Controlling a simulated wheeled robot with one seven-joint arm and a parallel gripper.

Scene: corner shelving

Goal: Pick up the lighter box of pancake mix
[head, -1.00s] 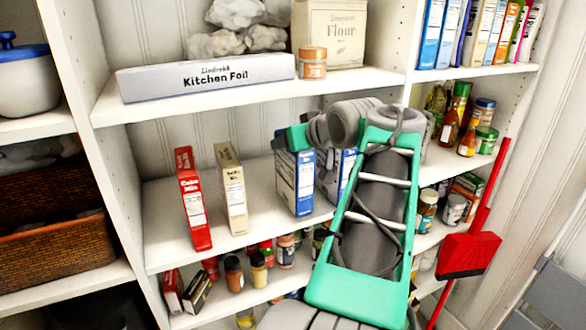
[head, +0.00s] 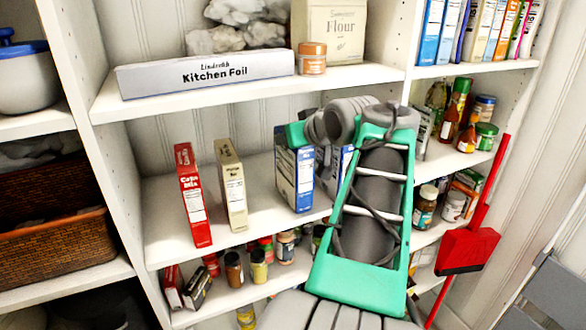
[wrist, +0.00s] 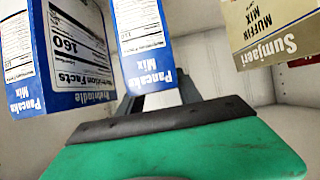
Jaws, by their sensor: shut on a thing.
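Two blue-and-white pancake mix boxes stand on the middle shelf. The left one (head: 295,178) has my gripper (head: 293,136) at its upper part. The right one (head: 345,160) is partly hidden behind my arm. In the wrist view, my gripper (wrist: 160,92) is shut on the middle pancake mix box (wrist: 148,50), which matches the left one in the head view. The other pancake mix box (wrist: 80,60) is close beside it on the left. I cannot tell from colour which box is lighter. The fingertips are largely hidden.
A tan box (head: 231,190), a muffin mix in the wrist view (wrist: 270,32), and a red cake mix box (head: 192,195) stand to the left. Jars crowd the shelf below. The upper shelf with the kitchen foil box (head: 205,75) is overhead. A red dustpan (head: 467,250) hangs at right.

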